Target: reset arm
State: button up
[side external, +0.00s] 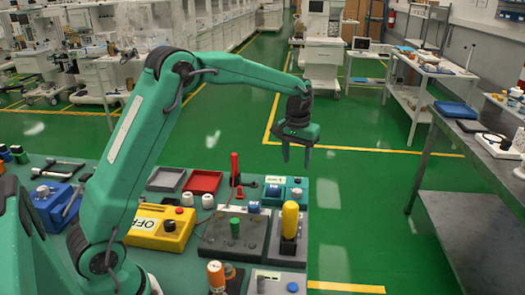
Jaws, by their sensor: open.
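My green arm arches up and over the work table (325,265). My gripper (296,160) hangs at its end with the two dark fingers pointing down and apart. Nothing is between the fingers. In the picture it appears above and behind the table's far right corner, over the green floor, well clear of the things on the table. Part of the table is hidden behind my arm.
A metal bench (485,150) stands at right. Open green floor lies between.

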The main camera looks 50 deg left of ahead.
jog(key=s+d+r+m+t, duration=0.2)
jog(key=s+d+r, duration=0.1)
jog(key=s+r, duration=1)
jog(key=s+d+f+m+t, duration=0.1)
jog(key=s+f, duration=0.1)
jog(key=s, duration=0.7)
jog(key=s+d+f+m+t, duration=0.1)
jog(key=s+f+t, duration=0.1)
jog(key=s, duration=0.7)
jog(key=shift+f, duration=0.15)
jog(key=shift+d, duration=0.1)
